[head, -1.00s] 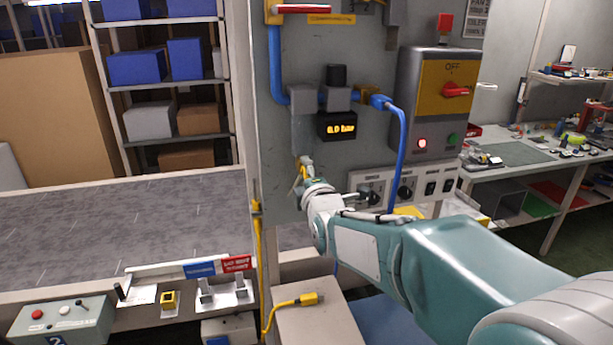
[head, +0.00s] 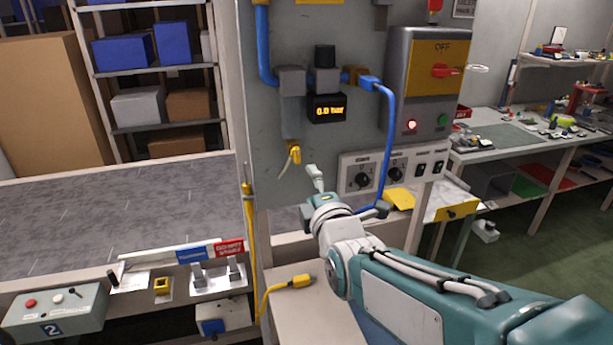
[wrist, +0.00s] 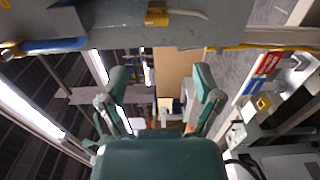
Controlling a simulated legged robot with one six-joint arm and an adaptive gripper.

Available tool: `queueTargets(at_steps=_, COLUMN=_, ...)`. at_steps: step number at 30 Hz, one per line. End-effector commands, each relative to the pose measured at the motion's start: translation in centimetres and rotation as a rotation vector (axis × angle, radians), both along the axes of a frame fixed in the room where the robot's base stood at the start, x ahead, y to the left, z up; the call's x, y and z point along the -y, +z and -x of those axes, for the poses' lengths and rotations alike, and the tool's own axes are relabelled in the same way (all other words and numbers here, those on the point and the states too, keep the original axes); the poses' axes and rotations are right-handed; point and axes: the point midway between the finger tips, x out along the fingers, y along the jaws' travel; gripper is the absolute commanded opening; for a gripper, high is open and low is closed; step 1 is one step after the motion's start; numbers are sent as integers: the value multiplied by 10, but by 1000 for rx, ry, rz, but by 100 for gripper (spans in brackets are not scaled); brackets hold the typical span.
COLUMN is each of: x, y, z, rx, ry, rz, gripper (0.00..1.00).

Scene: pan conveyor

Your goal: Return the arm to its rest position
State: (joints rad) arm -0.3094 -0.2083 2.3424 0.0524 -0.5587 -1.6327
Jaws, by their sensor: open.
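My arm reaches in from the lower right of the head view, bent in front of the grey panel (head: 340,20). My gripper (head: 315,178) is at the arm's far end, below and right of a yellow fitting (head: 294,153) with a short pale lead on the panel. A gap shows between the gripper and that fitting. In the wrist view, the two green fingers of my gripper (wrist: 161,84) stand wide apart with nothing between them. In the head view, the gripper is small and its fingers are hard to make out.
A switch box (head: 428,85) with a red handle and a knob strip (head: 395,172) are on the panel. A blue hose (head: 388,130) hangs close to my wrist. A yellow plug (head: 292,282) lies on a pale surface below. The grey conveyor (head: 110,220) is left.

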Motion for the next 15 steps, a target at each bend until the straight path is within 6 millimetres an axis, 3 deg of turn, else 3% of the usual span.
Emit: queueTargets(at_steps=15, x=7, y=-3, z=8, rx=-46, ry=-9, rz=-40, gripper=83)
